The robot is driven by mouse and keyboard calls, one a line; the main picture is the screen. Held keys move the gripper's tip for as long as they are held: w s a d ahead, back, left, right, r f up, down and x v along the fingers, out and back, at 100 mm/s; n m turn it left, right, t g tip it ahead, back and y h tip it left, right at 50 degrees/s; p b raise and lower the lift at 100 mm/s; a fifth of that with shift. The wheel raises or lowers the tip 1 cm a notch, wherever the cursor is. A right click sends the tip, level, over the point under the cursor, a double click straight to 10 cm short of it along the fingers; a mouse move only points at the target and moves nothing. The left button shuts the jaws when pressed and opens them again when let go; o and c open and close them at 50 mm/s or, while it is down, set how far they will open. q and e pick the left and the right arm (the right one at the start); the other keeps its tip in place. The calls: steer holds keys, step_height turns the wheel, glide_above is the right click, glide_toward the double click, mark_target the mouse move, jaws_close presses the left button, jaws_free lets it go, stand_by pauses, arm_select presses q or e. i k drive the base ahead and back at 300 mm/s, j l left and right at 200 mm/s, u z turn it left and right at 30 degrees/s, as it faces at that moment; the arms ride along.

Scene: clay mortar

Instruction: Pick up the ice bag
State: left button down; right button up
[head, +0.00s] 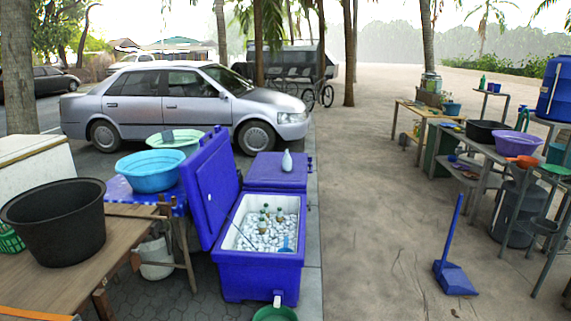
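I cannot make out an ice bag in the head view. An open blue cooler (258,276) stands near the middle, its lid (210,185) tilted up on the left side. Loose white ice (268,239) fills it, with several green-topped bottles (265,214) standing in the ice. A small blue scoop-like item (287,247) lies at the ice's right side. Neither of my grippers is in view.
A second blue cooler (262,173) with a pale bottle on top stands behind. A wooden table (85,285) with a black tub (58,222) is at left. A blue dustpan (455,279) stands on the right. The ground between is clear.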

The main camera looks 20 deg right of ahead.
mark_target(287, 162)
steer(key=i+l+z, duration=0.35)
steer(key=i, duration=0.2)
steer(key=i+l+z, duration=0.4)
steer(key=i, duration=0.15)
steer(key=i+z, duration=0.35)
steer(key=i, duration=2.15)
steer(key=i+u, duration=0.2)
steer(key=i, duration=0.3)
steer(key=i+l+u, duration=0.15)
steer(key=i, duration=0.3)
steer(key=i+l+u, duration=0.2)
steer(key=i, duration=0.25)
steer(key=i+l+u, duration=0.15)
steer(key=i, duration=0.35)
steer(key=i+l+u, duration=1)
steer(key=k+l, duration=0.05)
steer(key=l, duration=0.05)
